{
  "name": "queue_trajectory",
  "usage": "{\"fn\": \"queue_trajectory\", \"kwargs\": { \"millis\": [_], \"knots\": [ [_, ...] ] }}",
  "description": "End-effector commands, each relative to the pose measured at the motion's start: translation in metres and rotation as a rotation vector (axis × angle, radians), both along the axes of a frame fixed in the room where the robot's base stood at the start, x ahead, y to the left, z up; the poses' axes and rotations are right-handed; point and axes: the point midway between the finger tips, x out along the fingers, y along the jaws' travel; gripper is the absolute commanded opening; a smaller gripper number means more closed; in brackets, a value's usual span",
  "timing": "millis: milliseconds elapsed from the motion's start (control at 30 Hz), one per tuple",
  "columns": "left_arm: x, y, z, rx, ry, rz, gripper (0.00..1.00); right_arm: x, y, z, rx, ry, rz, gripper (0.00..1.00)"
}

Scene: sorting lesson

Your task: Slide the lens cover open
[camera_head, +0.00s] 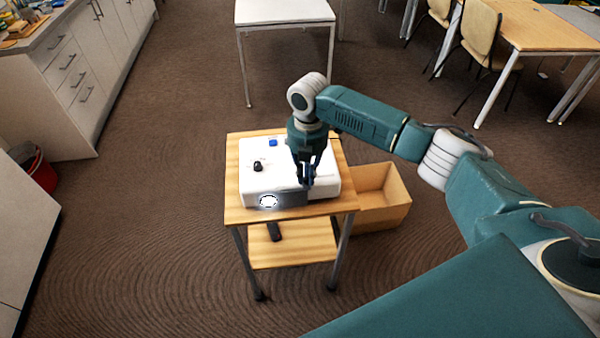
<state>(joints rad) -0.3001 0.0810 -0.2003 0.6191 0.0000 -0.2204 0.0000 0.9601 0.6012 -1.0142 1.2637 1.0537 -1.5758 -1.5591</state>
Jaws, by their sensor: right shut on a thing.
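A white projector (256,181) sits on the top of a small wooden cart. Its round lens (268,201) shows bright at the left of its front face. The dark lens cover (291,198) is to the right of the lens, and the lens is visible beside it. My right gripper (307,182) points down at the projector's front edge and is shut on the lens cover at its right end. The fingers hide the exact point of contact. My left gripper is not in view.
The wooden cart (236,213) has a lower shelf with a dark object (274,231) on it. A white table (284,13) is behind. Drawers (75,75) line the left.

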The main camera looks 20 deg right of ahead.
Motion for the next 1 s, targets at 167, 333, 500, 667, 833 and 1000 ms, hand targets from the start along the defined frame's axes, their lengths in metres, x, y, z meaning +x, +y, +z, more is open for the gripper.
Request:
{"fn": "queue_trajectory", "kwargs": {
  "millis": [167,333,500,667,833,1000],
  "knots": [
    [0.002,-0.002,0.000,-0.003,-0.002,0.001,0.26,0.000,-0.004,0.001,-0.009,0.000,-0.005,0.28],
    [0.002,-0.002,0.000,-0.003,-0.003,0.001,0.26,0.000,-0.003,0.000,-0.007,0.001,-0.004,0.34],
    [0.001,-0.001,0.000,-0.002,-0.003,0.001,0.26,0.000,-0.002,0.001,-0.005,-0.001,-0.003,0.34],
    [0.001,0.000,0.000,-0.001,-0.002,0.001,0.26,0.001,-0.002,0.017,-0.005,-0.004,-0.002,0.34],
    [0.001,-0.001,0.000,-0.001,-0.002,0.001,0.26,0.002,-0.004,0.052,-0.006,-0.006,-0.004,0.34],
    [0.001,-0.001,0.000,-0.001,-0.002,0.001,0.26,0.001,-0.004,0.088,-0.006,-0.004,-0.004,0.34]
  ]
}}
